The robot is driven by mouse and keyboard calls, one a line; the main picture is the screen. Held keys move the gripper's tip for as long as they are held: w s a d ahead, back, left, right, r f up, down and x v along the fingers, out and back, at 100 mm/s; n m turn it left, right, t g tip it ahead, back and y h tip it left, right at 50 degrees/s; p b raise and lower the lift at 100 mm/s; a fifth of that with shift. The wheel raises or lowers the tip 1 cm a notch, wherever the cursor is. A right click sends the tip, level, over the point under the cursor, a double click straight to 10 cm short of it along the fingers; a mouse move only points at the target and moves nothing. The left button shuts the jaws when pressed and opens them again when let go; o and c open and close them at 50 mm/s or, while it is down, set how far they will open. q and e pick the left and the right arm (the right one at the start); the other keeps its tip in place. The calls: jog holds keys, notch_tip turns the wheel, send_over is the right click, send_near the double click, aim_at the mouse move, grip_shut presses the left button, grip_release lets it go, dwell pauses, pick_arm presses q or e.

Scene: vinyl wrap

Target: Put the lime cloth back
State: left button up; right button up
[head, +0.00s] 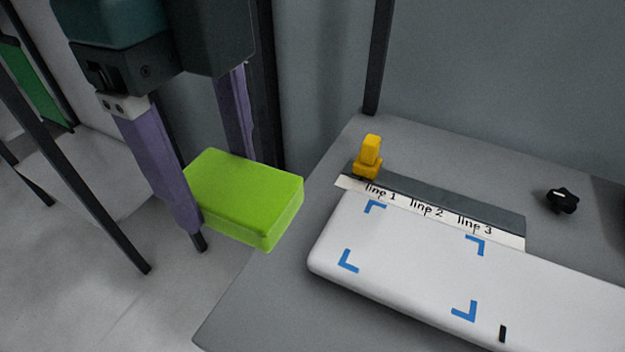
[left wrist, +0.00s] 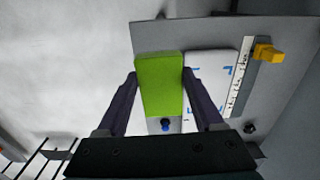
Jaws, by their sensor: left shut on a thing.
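The lime cloth (head: 245,195) is a bright green folded block held between the purple fingers of my left gripper (head: 212,165). It is in the air at the left edge of the grey table, left of the white board. In the left wrist view the lime cloth (left wrist: 160,84) sits between both fingertips of my left gripper (left wrist: 158,82), which is shut on it. My right gripper is not in either view.
A white board (head: 420,265) with blue corner marks lies on the grey table (head: 260,300). Behind it is a strip (head: 430,212) labelled line 1, line 2, line 3, with a yellow piece (head: 368,157) at line 1. A black knob (head: 562,200) stands at right.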

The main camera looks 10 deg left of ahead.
pick_arm(q)
jog(key=shift+s+a+f, duration=0.1)
jog(key=shift+s+f, duration=0.15)
jog(key=shift+f, duration=0.2)
jog(key=b, duration=0.3)
send_over(255, 305)
notch_tip(255, 305, down, 16)
jog(key=shift+r, duration=0.1)
notch_tip(255, 305, down, 4)
jog(key=shift+r+b, duration=0.15)
jog(key=shift+b, duration=0.35)
jog(key=o, duration=1.2)
jog(key=shift+r, duration=0.1)
